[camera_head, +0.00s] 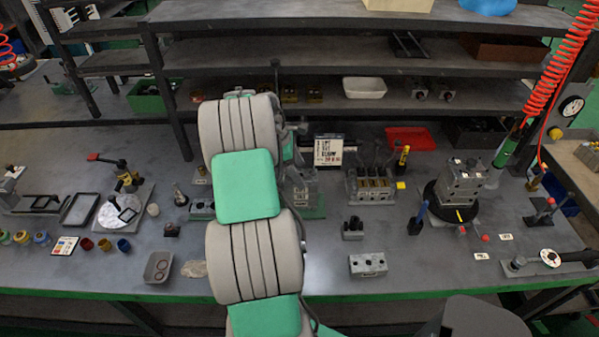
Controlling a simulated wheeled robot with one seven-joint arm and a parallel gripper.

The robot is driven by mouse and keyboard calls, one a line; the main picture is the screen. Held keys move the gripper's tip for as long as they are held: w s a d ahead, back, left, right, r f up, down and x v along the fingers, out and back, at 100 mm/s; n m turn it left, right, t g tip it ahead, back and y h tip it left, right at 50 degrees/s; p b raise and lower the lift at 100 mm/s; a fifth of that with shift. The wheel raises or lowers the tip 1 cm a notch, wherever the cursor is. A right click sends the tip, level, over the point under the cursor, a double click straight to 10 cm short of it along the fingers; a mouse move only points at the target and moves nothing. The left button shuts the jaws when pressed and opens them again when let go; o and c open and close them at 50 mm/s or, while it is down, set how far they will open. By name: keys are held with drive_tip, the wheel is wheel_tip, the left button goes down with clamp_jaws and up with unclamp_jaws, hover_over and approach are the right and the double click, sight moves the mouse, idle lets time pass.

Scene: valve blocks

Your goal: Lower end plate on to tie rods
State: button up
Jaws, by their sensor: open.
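A loose grey block with round holes (368,265) lies near the front edge. It may be the end plate, but I cannot tell for sure. Another grey block stack (461,182) sits on a round black turntable at the right. My grey and green arm rises through the middle of the view and bends over the bench. It hides my gripper and part of the bench behind it.
A small dark block (353,228) stands between the valve stack and the loose block. A red tray (410,138) lies behind. Blue-handled (418,218) and yellow (404,156) tools stand near the stack. Shelves (330,52) rise at the back. The front strip right of my arm is partly clear.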

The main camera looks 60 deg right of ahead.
drive_tip(key=v, duration=0.7)
drive_tip(key=w+a+r+m+t+h, duration=0.1)
drive_tip(key=w+a+r, duration=0.25)
drive_tip(key=a, duration=0.25)
drive_tip(key=w+a+r+t, duration=0.2)
drive_tip(key=w+a, duration=0.3)
drive_tip(key=a, duration=0.2)
drive_tip(key=w+a+r+m+t+h, duration=0.1)
drive_tip(key=w+a+r, duration=0.1)
drive_tip(key=w+a, duration=0.3)
drive_tip(key=s+a+m+t+y+b, duration=0.1)
drive_tip(key=s+a+t+y, duration=0.1)
drive_tip(key=a, duration=1.3)
drive_tip(key=s+a+m+t+y, duration=0.2)
drive_tip(key=s+a, duration=0.1)
drive_tip(key=a, duration=1.1)
drive_tip(key=shift+s+a+f+t+b, duration=0.2)
drive_tip(key=shift+s+a+t+b, duration=0.1)
drive_tip(key=shift+s+a+b, duration=0.1)
